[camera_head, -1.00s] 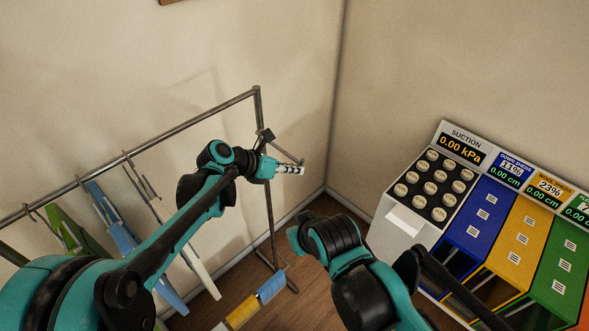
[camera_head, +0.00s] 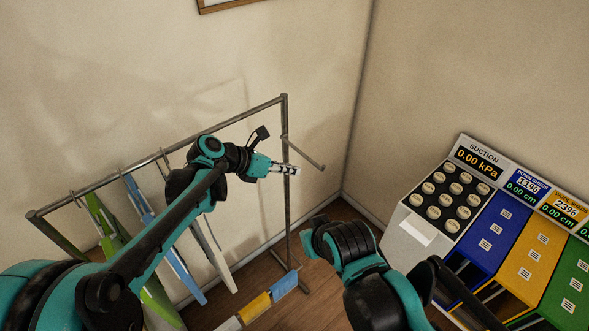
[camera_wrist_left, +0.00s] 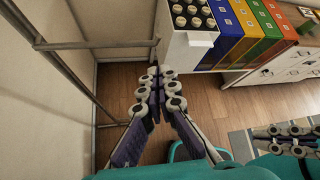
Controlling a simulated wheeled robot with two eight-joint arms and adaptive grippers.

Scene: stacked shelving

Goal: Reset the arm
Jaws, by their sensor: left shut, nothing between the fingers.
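My left arm comes in from the left in the head view. Its gripper (camera_head: 285,169) is held up in front of the metal rack's right end, shut and empty. In the left wrist view the left gripper's fingers (camera_wrist_left: 154,88) meet at their tips, with nothing between them. My right arm (camera_head: 352,255) shows at the lower middle of the head view, but its gripper fingers cannot be made out there. In the left wrist view part of another gripper (camera_wrist_left: 290,135) shows at the lower right; whether it is open is unclear.
A metal rack (camera_head: 190,143) with green, blue and white hanging pieces stands along the left wall. A suction machine (camera_head: 408,236) with blue, yellow and green bins stands at the right. Bare wood floor (camera_wrist_left: 120,85) lies between them.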

